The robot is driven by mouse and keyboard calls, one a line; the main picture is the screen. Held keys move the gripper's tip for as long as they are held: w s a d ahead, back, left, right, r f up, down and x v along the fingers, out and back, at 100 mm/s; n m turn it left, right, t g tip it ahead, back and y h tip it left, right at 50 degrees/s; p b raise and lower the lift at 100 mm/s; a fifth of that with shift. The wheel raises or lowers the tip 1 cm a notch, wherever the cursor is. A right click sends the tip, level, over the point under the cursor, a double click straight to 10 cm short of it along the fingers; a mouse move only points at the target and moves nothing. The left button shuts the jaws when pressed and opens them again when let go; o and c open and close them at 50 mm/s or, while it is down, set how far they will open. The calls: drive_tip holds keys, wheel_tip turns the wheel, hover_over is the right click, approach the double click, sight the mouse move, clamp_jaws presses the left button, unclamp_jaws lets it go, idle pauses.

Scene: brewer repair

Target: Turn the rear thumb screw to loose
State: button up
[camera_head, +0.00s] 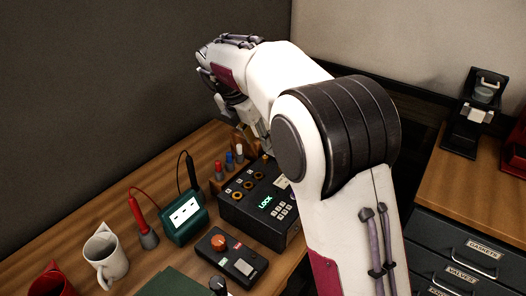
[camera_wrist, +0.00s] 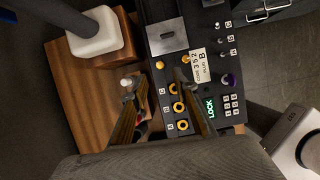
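The black control box (camera_head: 240,212) sits on the wooden bench with a green LOCK display. In the wrist view, two small orange-brass screw heads, one (camera_wrist: 159,64) and another (camera_wrist: 185,58), sit on the box (camera_wrist: 203,80) beside a grey metal plate (camera_wrist: 166,38). I cannot tell which is the rear thumb screw. My gripper (camera_wrist: 154,78) is open above the box, its two fingers well apart with nothing held. One screw head shows just beyond the gap between the fingertips. In the head view my arm hides the far part of the box.
Larger orange ring sockets (camera_wrist: 180,106) line the box near the fingers. A wooden rack with coloured plugs (camera_head: 229,162) stands close behind. A green meter (camera_head: 183,217), a pendant with an orange knob (camera_head: 228,258) and a white mug (camera_head: 106,255) are nearby.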

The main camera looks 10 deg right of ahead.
sight(265, 157)
idle(0.3)
drive_tip(key=shift+x, duration=3.85)
clamp_jaws()
